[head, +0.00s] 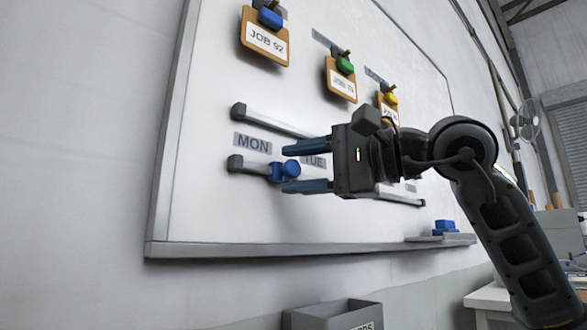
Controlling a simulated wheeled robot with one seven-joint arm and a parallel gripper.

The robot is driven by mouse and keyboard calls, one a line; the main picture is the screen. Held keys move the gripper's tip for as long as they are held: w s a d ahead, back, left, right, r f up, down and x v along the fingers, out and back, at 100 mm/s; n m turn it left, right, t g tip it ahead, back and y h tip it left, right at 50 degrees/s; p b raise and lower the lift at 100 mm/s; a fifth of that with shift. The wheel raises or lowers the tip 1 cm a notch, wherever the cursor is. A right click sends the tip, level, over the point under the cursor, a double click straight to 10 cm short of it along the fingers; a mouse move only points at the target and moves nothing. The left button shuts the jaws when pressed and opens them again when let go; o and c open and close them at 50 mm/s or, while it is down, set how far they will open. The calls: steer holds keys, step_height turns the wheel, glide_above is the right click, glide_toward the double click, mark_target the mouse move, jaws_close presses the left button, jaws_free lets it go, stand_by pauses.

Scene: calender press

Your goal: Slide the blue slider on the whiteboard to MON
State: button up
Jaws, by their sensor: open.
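The whiteboard (215,219) hangs on the wall, seen at a slant. The blue slider (290,168) has a round knob and sits on the lower rail (250,167), near its left end. It is right of the MON label (252,143) and just below and left of the TUE label (314,162). My gripper (287,167) comes from the right with its two blue fingers apart, one above the other. In the picture the knob lies between the fingertips. I cannot tell whether they touch it. My gripper hides the middle of the rails and any labels there.
An upper rail (270,122) runs above the labels. Job cards (265,42) hang from coloured clips higher up. A blue eraser (446,226) lies on the board's ledge (440,239). A grey bin (333,315) stands below the board. The board's lower left is clear.

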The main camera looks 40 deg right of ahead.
steer(key=v, duration=0.6)
steer(key=shift+s, duration=0.3)
